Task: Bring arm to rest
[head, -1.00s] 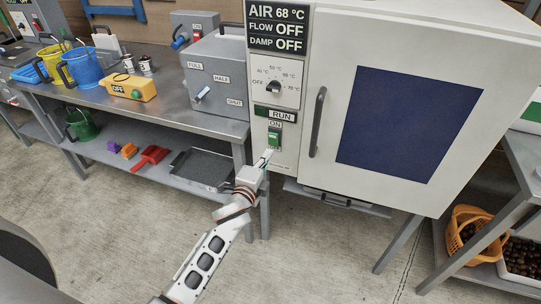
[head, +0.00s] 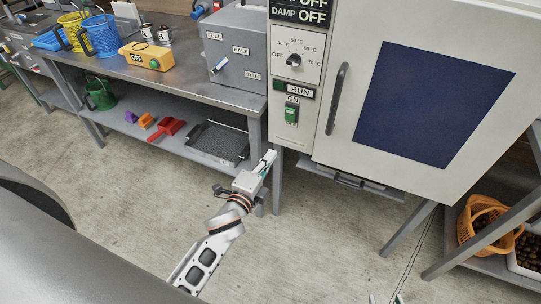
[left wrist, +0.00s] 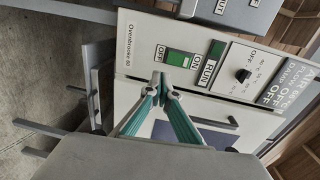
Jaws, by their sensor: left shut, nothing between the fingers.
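My left arm reaches in from the bottom of the head view. Its left gripper (head: 268,160) is shut and empty, in the air below the white dryer's green ON switch (head: 291,114) and apart from it. In the left wrist view, the gripper's teal fingertips (left wrist: 162,80) meet in front of the tilted dryer (left wrist: 135,45), whose green switch (left wrist: 178,58) shows behind them. At the bottom edge of the head view, two small tips of my right gripper (head: 385,298) show, spaced apart; the rest of it is out of frame.
The steel bench (head: 180,82) stands left, with a grey lever box (head: 235,50) and a yellow box (head: 146,56). A black tray (head: 218,142) and red scoop (head: 166,129) lie on its lower shelf. An orange basket (head: 466,222) is at right. The floor in front is open.

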